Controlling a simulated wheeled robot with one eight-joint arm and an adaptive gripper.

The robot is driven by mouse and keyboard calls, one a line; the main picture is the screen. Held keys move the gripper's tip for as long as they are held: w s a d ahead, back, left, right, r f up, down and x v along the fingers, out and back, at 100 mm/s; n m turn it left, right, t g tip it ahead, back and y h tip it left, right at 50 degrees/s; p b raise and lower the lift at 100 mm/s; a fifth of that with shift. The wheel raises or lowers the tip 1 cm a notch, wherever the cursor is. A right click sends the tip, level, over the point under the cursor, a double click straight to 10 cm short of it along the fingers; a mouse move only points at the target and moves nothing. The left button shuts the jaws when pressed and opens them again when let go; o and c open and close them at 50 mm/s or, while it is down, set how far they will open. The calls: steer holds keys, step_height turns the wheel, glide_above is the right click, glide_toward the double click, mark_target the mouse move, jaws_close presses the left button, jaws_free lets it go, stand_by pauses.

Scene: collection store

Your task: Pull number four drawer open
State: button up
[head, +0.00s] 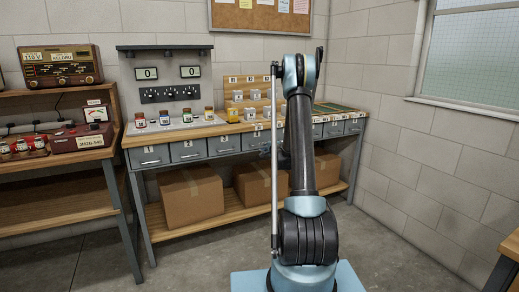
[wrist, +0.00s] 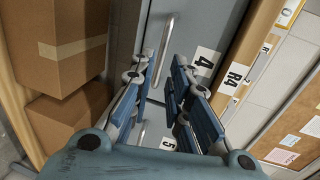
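In the wrist view, which is turned on its side, the number four drawer (wrist: 204,22) is a grey front beside a white label reading 4 (wrist: 207,62). Its pale bar handle (wrist: 166,40) runs lengthwise up the picture. My gripper (wrist: 160,68) is open, its two blue-padded fingers either side of the handle in the picture. I cannot tell whether either finger touches it. The drawer looks shut. In the head view my gripper (head: 265,150) is small, at the drawer row, partly hidden by my arm.
A neighbouring drawer's label reading 5 (wrist: 167,145) shows below. Cardboard boxes (head: 191,196) stand on the shelf under the drawers. Jars and small blocks stand on the bench top (head: 215,130). A side table with a radio (head: 60,66) is at left. The floor in front is clear.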

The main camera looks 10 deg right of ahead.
steer(key=x, duration=0.6)
steer(key=shift+w+a, duration=0.1)
steer(key=shift+w, duration=0.25)
jaws_close()
